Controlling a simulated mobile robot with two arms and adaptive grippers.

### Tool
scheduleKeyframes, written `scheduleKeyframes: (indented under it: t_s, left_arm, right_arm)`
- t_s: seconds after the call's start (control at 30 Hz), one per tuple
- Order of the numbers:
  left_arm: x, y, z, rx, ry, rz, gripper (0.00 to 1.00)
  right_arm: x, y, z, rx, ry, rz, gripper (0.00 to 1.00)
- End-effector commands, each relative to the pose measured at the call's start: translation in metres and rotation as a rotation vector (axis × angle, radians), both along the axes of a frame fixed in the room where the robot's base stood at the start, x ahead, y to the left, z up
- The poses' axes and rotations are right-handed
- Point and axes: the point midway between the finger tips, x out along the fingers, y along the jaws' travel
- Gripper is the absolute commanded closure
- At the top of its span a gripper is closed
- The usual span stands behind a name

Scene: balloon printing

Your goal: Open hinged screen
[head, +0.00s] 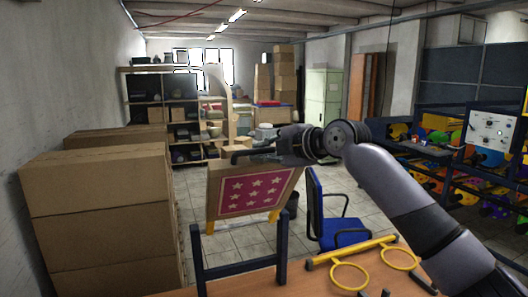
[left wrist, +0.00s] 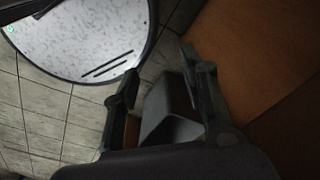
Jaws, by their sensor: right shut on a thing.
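The hinged screen (head: 226,212) is a wooden-framed panel with a pink field of white stars, in the middle of the head view. It stands raised and tilted, beyond a dark blue frame (head: 240,269) with two posts. Yellow parts show at its lower corners. My right gripper (head: 243,156) is shut on the screen's upper edge; its fingertips are partly hard to make out. My left gripper (left wrist: 160,64) shows only in the left wrist view, with its fingers apart. A dark grey block-like shape shows between them, and I cannot tell what it is.
An orange-brown table (head: 300,284) lies in front, with a yellow bar with rings (head: 350,275) on its right. A blue chair (head: 340,233) stands beyond it. Cardboard boxes (head: 95,215) are stacked at left. A rack of coloured items (head: 465,185) stands at right.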

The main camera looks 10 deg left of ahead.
Motion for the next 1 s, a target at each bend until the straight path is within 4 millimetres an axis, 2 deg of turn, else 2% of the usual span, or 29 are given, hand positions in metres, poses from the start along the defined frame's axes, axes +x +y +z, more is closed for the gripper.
scheduleKeyframes:
  t_s: [0.1,0.13,0.43,0.77,1.0]
  left_arm:
    - [0.000,0.000,0.000,0.000,0.000,0.000,0.60]
    - [0.000,0.000,0.000,0.000,0.000,0.000,0.60]
    - [-0.001,0.000,0.000,0.000,0.001,0.001,0.60]
    - [-0.007,0.002,-0.001,0.002,0.010,-0.001,0.60]
    - [-0.005,0.001,-0.001,0.001,0.007,-0.001,0.60]
  right_arm:
    - [0.001,0.000,-0.002,-0.001,0.004,-0.001,1.00]
    - [0.001,0.000,-0.002,-0.001,0.004,-0.001,0.87]
    - [0.001,0.000,-0.003,-0.003,0.003,-0.002,0.67]
    - [0.000,-0.001,-0.002,-0.002,0.002,-0.002,0.67]
    - [-0.010,-0.018,0.005,-0.001,-0.001,-0.001,0.67]
